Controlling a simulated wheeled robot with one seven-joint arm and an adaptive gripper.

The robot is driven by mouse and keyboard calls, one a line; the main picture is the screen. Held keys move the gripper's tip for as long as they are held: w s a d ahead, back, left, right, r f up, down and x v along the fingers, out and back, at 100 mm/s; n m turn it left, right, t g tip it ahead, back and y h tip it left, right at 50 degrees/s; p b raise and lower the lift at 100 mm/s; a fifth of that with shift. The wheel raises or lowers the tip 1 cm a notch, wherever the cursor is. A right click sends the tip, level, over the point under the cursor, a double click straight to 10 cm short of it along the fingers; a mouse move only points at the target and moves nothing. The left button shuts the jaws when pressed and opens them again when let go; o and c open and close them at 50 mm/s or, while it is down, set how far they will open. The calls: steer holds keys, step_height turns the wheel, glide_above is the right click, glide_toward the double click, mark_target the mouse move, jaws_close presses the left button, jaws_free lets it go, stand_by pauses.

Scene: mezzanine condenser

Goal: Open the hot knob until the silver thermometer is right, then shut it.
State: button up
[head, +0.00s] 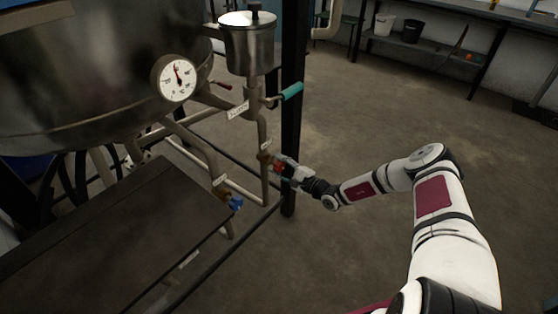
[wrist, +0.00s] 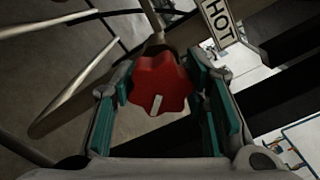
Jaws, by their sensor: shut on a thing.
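The red hot knob (wrist: 160,82) is star-shaped with a white mark on its face. In the wrist view it sits between the two teal-padded fingers of my gripper (wrist: 170,95), which is shut on it. In the head view my gripper (head: 280,168) reaches the pipe from the right, with a bit of red at its tip. A HOT label (wrist: 219,20) hangs above the knob in the wrist view. The silver thermometer (head: 176,79) is a round white dial on the big metal vessel (head: 80,75). Its needle points up, slightly left; the numbers are too small to read.
A blue knob (head: 235,203) sits on a lower pipe, left of my gripper. A dark post (head: 292,120) stands just behind my gripper. A dark flat top (head: 110,235) fills the lower left. The floor at right is open.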

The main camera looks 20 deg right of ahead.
steer(key=shift+n+p, duration=1.65)
steer(key=shift+n, duration=0.55)
steer(key=o, duration=1.2)
steer(key=shift+c, duration=0.2)
steer(key=v, duration=1.2)
